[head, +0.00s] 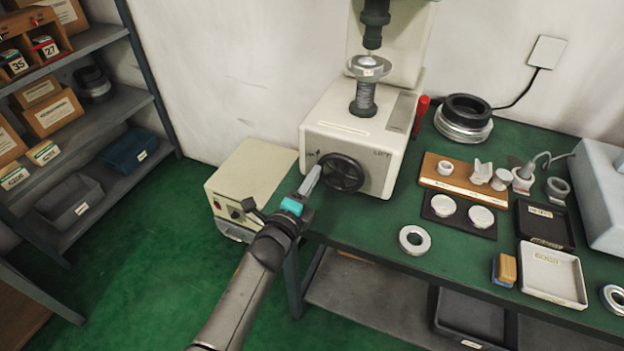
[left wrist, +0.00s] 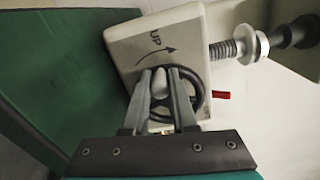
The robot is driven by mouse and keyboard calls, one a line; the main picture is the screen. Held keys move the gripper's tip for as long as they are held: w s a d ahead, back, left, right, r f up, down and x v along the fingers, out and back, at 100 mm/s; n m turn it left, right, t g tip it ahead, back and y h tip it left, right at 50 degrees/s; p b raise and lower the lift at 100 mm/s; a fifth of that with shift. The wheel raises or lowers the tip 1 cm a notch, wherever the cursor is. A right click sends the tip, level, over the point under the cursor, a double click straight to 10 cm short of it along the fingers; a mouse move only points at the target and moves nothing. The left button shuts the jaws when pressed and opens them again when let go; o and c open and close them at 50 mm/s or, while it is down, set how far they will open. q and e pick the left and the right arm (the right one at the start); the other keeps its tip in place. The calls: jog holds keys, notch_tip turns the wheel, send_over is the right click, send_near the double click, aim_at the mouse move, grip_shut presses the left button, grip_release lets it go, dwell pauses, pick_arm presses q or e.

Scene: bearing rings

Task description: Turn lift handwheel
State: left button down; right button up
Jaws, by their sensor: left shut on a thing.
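The lift handwheel (head: 343,173) is a black wheel on the front of the white machine (head: 362,118). In the left wrist view the handwheel (left wrist: 197,90) shows behind my fingers, with the word UP and a curved arrow above it on the housing. My left gripper (head: 315,177) reaches the wheel's left side. In the left wrist view its two fingers (left wrist: 160,84) are shut on the pale rounded grip (left wrist: 160,83) at the wheel's rim. Part of the wheel is hidden by the fingers. My right gripper is not in view.
The machine stands on a green bench (head: 385,237). A beige control box (head: 248,188) stands close to my left arm. A loose ring (head: 414,240), a wooden tray (head: 457,184) and a white tray (head: 552,274) lie to the right. Shelves (head: 105,112) stand at the left.

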pick_arm(q)
jog(key=shift+r, duration=0.1)
jog(key=c, duration=0.7)
grip_release()
jog(key=shift+s, duration=0.1)
jog(key=p+v, duration=0.2)
jog(key=v, duration=1.3)
